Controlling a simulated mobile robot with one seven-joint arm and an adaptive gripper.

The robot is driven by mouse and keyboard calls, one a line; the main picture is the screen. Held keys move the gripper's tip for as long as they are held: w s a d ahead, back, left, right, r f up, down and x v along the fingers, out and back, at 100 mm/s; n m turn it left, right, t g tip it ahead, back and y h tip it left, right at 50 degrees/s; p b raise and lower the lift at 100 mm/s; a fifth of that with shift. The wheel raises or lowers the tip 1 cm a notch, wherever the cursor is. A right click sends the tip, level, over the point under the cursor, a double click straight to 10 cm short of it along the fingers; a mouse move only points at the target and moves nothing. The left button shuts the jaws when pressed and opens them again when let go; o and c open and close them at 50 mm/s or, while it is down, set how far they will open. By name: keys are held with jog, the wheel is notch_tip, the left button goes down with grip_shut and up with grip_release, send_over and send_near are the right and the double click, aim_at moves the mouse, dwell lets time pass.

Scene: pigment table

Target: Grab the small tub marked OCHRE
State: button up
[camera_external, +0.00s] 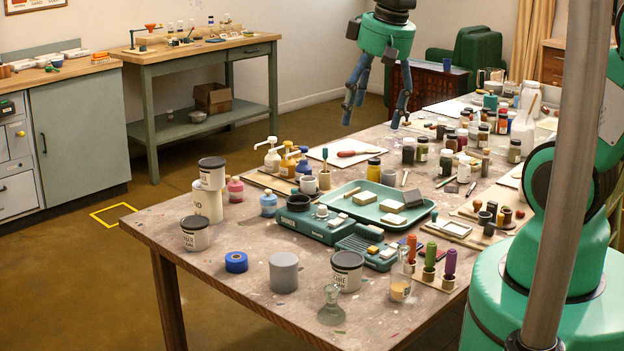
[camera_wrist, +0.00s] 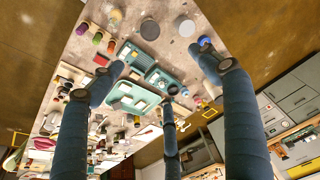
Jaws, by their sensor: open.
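Several small white tubs with dark lids stand on the pigment table (camera_external: 160,222). One tub (camera_external: 195,234) is near the left edge. Another tub (camera_external: 347,272) is at the front, beside a grey cylinder (camera_external: 284,273). A third tub (camera_external: 212,173) sits on top of a larger cream container (camera_external: 208,201). Their labels are too small to read surely, so I cannot tell which is marked OCHRE. My gripper (camera_external: 375,106) is open and empty, high above the far part of the table. Its spread fingers (camera_wrist: 162,76) frame the table from above in the wrist view.
A blue tape roll (camera_external: 236,262), a clear glass flask (camera_external: 331,306) and a teal scale (camera_external: 318,222) crowd the front. A green tray (camera_external: 345,207) holds pale blocks. Pump bottles (camera_external: 272,156) and many jars (camera_external: 422,150) stand farther back. The left front corner is fairly clear.

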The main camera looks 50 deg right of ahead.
jog(key=w+f+g, duration=0.2)
jog(key=w+f, duration=0.3)
jog(key=f, duration=0.7)
jog(key=m+g, duration=0.1)
send_over(348, 258)
notch_tip(348, 258, down, 10)
jog(key=shift+a, duration=0.15)
jog(key=shift+f+b, duration=0.75)
jog(key=shift+f, duration=3.55)
jog(key=shift+f, duration=0.1)
jog(key=shift+f+b, duration=0.7)
jog(key=shift+f, duration=1.8)
